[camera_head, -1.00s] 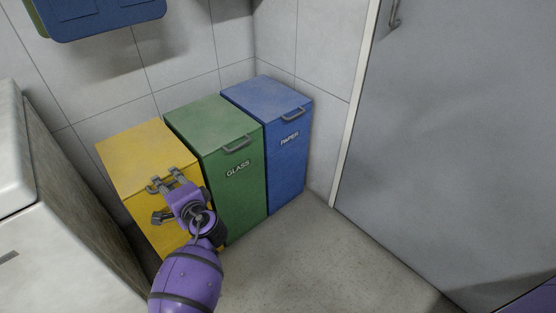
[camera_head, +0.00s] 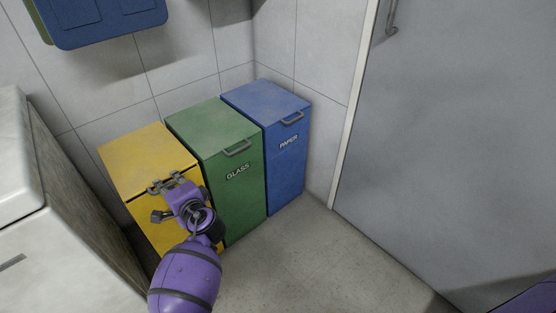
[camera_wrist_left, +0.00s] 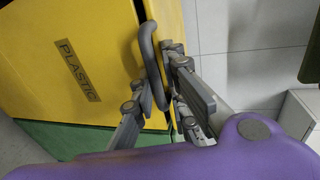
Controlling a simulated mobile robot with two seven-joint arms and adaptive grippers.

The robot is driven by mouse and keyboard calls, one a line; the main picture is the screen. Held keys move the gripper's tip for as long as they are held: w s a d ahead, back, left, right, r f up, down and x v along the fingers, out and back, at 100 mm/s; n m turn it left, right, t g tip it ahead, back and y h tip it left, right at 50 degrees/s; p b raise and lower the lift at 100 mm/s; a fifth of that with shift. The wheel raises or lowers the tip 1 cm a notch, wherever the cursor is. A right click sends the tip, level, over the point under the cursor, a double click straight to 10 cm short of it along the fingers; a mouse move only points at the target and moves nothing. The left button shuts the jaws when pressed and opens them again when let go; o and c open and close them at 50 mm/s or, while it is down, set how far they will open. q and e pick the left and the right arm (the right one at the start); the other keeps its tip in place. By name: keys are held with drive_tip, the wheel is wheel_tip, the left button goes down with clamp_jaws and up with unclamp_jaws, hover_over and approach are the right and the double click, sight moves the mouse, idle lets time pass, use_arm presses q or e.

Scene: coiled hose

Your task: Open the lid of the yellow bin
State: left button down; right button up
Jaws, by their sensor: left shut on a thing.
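The yellow bin (camera_head: 146,158) stands at the left of a row of three bins, its lid looking closed or nearly so in the head view. In the left wrist view its front (camera_wrist_left: 75,70) carries a PLASTIC label, and a dark gap runs between the front and the lid. The grey lid handle (camera_wrist_left: 150,60) is at the lid's front edge. My left gripper (camera_head: 167,184) is at this handle, shut on it, with fingers on either side in the left wrist view (camera_wrist_left: 160,108). My right gripper is not in view.
A green GLASS bin (camera_head: 225,130) stands close beside the yellow one, then a blue PAPER bin (camera_head: 270,102). A white cabinet (camera_head: 50,240) is at the left. A blue object (camera_head: 105,18) hangs above. A grey door (camera_head: 450,130) is at the right; the floor before the bins is clear.

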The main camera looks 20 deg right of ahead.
use_arm(q)
drive_tip(key=w+a+r+g+p, duration=0.1)
drive_tip(key=w+r+g+p, duration=0.1)
drive_tip(key=r+p, duration=0.7)
drive_tip(key=w+a+r+g+h+p, duration=0.1)
drive_tip(key=w+r+g+p, duration=0.2)
drive_tip(key=r+p, duration=0.6)
drive_tip(key=shift+w+r+h+p, duration=0.2)
drive_tip(key=shift+w+h+p, duration=0.1)
drive_tip(key=shift+w+p, duration=0.3)
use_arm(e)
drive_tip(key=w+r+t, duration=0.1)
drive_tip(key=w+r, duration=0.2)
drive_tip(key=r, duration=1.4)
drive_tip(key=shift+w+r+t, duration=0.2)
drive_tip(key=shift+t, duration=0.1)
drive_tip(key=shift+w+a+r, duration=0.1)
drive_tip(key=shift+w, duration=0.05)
use_arm(q)
drive_tip(key=c, duration=1.8)
unclamp_jaws()
drive_tip(key=shift+s+r, duration=0.1)
drive_tip(key=shift+c, duration=0.2)
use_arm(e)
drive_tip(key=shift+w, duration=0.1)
use_arm(q)
drive_tip(key=v, duration=1.2)
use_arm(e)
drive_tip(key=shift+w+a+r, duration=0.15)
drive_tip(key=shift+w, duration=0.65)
